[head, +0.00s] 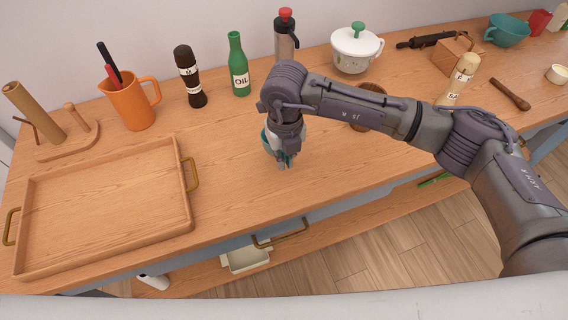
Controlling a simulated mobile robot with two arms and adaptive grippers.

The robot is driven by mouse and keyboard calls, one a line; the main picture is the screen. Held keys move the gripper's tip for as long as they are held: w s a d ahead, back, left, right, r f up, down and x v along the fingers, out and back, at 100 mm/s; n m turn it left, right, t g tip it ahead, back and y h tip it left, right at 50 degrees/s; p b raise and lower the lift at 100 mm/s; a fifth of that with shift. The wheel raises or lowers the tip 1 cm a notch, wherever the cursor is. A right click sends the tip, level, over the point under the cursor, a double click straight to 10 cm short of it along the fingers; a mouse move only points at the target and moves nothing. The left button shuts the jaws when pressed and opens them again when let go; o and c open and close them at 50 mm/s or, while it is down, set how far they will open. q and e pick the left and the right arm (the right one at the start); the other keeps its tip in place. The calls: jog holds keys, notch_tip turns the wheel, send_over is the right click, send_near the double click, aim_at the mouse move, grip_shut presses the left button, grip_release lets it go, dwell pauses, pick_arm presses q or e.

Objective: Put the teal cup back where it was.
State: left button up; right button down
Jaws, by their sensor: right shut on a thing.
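My right gripper (285,163) points down over the middle of the counter, near its front edge. It is shut on a teal thing, which looks like the teal cup (265,139). Only a small part of the cup shows at the left of the fingers; the gripper and wrist hide the rest. I cannot tell whether the cup touches the counter. A larger teal vessel with a handle (508,31) stands at the far right back. My left gripper is not in view.
A wooden tray (108,255) fills the counter's left. Behind stand an orange jug (134,106), a dark mill (188,78), a green oil bottle (238,66) and a white lidded pot (355,52). A brown bowl (358,122) is partly behind my right arm. Counter between tray and gripper is clear.

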notch_tip(320, 180, down, 4)
jog(key=shift+r+p, duration=0.15)
jog(key=shift+p, duration=0.65)
jog(key=shift+f, duration=0.35)
jog(key=c, duration=1.3)
grip_release()
jog(key=shift+r, duration=0.25)
jog(key=shift+w+r, duration=0.1)
jog(key=shift+r, duration=0.2)
notch_tip(320, 180, up, 11)
jog(key=b, duration=0.2)
jog(key=shift+r+b, duration=0.1)
jog(key=shift+b, duration=0.3)
